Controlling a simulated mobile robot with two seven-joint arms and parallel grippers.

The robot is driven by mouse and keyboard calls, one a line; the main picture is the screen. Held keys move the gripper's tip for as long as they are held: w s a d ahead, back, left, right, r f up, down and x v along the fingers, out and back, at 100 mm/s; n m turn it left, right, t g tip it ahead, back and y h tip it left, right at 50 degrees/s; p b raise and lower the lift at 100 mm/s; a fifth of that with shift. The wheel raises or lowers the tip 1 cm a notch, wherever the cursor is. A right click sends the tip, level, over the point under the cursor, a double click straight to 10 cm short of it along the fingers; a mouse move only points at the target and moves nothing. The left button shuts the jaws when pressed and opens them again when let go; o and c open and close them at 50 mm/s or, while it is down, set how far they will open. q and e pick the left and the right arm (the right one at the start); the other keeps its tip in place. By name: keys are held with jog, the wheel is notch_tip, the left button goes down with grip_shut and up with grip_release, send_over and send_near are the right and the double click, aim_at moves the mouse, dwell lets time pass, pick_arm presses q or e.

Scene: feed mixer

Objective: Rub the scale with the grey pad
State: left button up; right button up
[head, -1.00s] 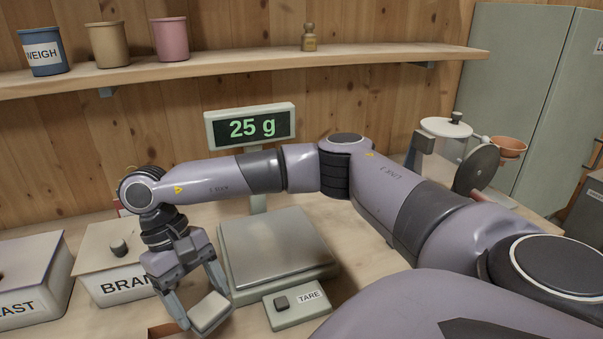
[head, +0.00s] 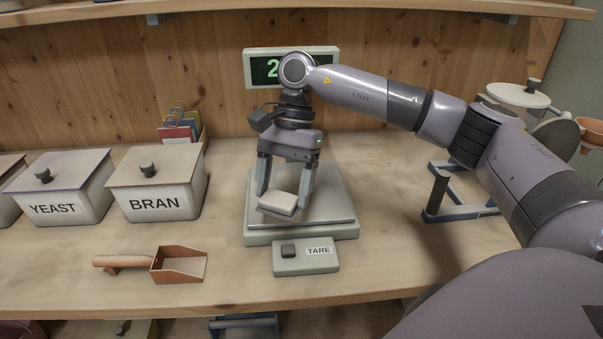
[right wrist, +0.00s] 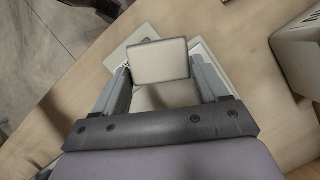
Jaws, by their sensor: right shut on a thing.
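The grey pad (head: 279,204) is a small pale block held between the fingers of my right gripper (head: 284,194). In the right wrist view the pad (right wrist: 160,62) shows as a flat pale face between the two fingers. The scale (head: 338,203) is a square pan on a pale green base, with its display (head: 263,70) on a post behind. The pad is over the left front part of the pan, slightly tilted. I cannot tell whether it touches the pan. My right wrist hides most of the display's reading; only a "2" shows. My left gripper is not in view.
The TARE box (head: 305,257) stands right in front of the scale. To the left are a copper scoop (head: 180,266), the BRAN bin (head: 154,203) and the YEAST bin (head: 54,208). A blue-grey metal frame (head: 465,209) stands at the right. Bare table lies between the scoop and scale.

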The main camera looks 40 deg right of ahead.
jog(key=w+d+r+m+t+b, duration=0.2)
jog(key=d+m+t, duration=0.1)
jog(key=d+m, duration=0.3)
jog(key=shift+m+y, duration=0.3)
jog(key=shift+m, duration=0.2)
jog(key=b+x, duration=0.2)
jog(key=x, duration=0.1)
jog(key=b+x, duration=0.2)
jog(key=shift+s+d+f, duration=0.1)
jog(key=shift+s+d, duration=0.15)
jog(key=shift+s, duration=0.1)
jog(key=shift+f+b, duration=0.25)
jog(key=shift+b, duration=0.05)
jog(key=shift+f, duration=0.15)
jog(key=shift+f+b, duration=0.75)
jog(key=shift+f, duration=0.25)
jog(key=shift+w, duration=0.1)
